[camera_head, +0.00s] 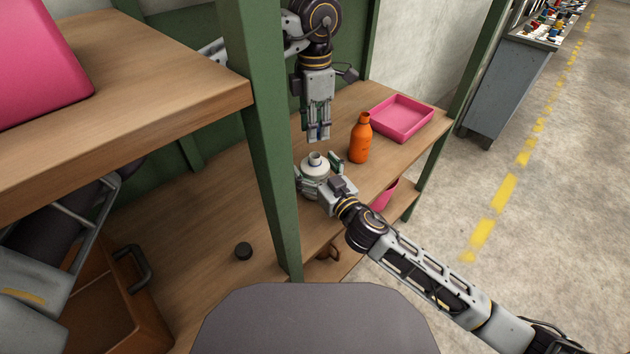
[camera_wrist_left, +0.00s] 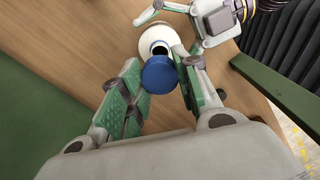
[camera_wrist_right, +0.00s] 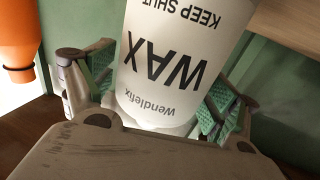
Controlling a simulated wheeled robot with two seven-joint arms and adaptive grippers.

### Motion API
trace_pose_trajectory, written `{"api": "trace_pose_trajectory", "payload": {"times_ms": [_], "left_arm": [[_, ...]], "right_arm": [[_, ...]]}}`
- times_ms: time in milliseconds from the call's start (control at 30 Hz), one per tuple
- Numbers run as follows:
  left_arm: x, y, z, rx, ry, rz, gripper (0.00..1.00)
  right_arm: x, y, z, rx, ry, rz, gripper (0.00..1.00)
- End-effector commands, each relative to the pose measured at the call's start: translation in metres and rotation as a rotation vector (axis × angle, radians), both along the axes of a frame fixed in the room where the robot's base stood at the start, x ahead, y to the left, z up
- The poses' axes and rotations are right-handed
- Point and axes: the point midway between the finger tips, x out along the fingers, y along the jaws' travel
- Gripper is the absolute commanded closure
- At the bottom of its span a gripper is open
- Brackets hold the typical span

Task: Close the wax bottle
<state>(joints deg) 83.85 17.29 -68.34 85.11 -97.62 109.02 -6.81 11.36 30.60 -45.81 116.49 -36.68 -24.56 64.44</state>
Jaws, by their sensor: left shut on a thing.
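The white wax bottle (camera_head: 315,166) stands upright on the bench with its mouth uncovered. The right wrist view shows its "WAX" label (camera_wrist_right: 165,65) upside down. My left gripper (camera_head: 318,137) points down above the bottle and is shut on a round blue cap (camera_wrist_left: 159,74). In the left wrist view the cap overlaps the edge of the bottle's neck (camera_wrist_left: 156,44), off-centre from it. My right gripper (camera_head: 318,177) is low at the bottle, its fingers on either side of it. A gap shows beside one finger in the head view, so it looks open.
An orange bottle (camera_head: 360,140) stands right of the wax bottle, with a pink tray (camera_head: 402,118) behind it. A green post (camera_head: 266,140) rises at the left. A dark round piece (camera_head: 243,251) lies on the lower-left wood surface, near a brown box (camera_head: 112,308).

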Motion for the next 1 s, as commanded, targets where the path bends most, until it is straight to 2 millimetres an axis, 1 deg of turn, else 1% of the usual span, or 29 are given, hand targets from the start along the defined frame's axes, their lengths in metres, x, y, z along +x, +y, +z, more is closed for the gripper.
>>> {"api": "trace_pose_trajectory", "payload": {"times_ms": [33,400,433,533,633,1000], "left_arm": [[0.0,0.0,0.0,0.0,0.0,0.0,0.75],[0.0,0.0,0.0,0.0,0.0,0.0,0.75],[0.0,0.0,0.0,0.0,0.0,0.0,0.75],[0.0,0.0,-0.001,0.0,0.0,0.0,0.75],[0.0,0.0,-0.007,0.001,0.0,0.0,0.75],[0.0,0.0,-0.041,0.002,-0.003,0.001,0.75]], "right_arm": [[0.0,0.0,0.0,0.0,0.0,0.0,0.25],[0.0,0.0,0.0,0.0,0.0,0.0,0.73],[0.0,0.0,0.0,0.0,0.0,0.0,0.75],[0.0,0.0,0.0,0.0,0.0,0.0,0.75],[0.0,0.0,0.0,0.0,0.0,0.0,0.75],[0.0,0.0,0.0,0.0,0.0,0.0,0.75]]}}
